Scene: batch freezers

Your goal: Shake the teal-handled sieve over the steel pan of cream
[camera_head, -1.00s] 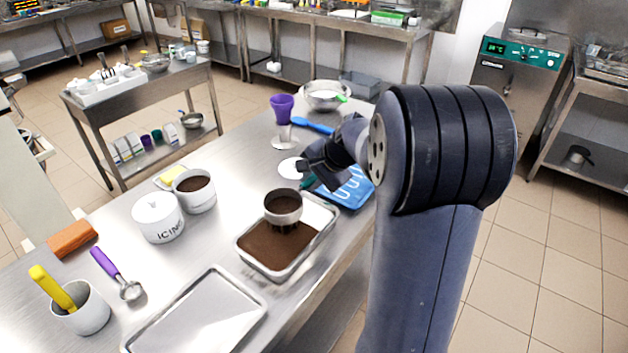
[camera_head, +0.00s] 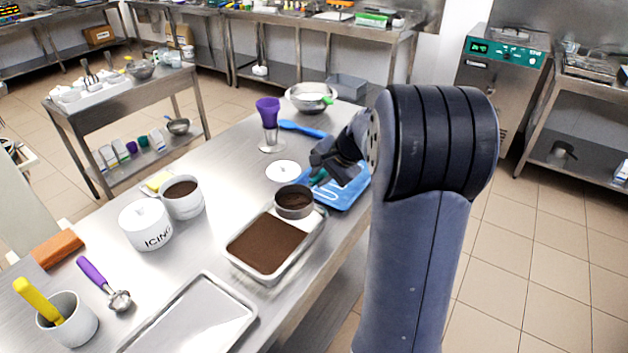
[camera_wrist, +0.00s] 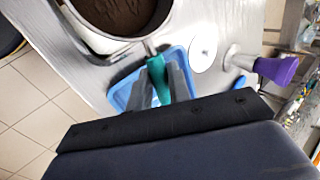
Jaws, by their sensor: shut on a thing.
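My gripper (camera_wrist: 161,85) is shut on the teal handle (camera_wrist: 156,72) of the sieve. The sieve's round steel bowl (camera_head: 294,203) holds dark brown powder and hangs over the far right end of the steel pan (camera_head: 232,266). In the wrist view the sieve (camera_wrist: 171,12) is at the top, cut off by the frame edge. The pan's surface is covered with brown powder, except for a pale strip at the far right end beside the sieve. No cream shows clearly elsewhere. In the head view, my gripper (camera_head: 322,178) partly hides the handle.
A blue tray (camera_head: 352,193) lies under my gripper, with a white lid (camera_head: 283,171) nearby. A white tub of brown powder (camera_head: 183,198), an icing pot (camera_head: 145,226) and an empty metal tray (camera_head: 190,318) stand left and in front.

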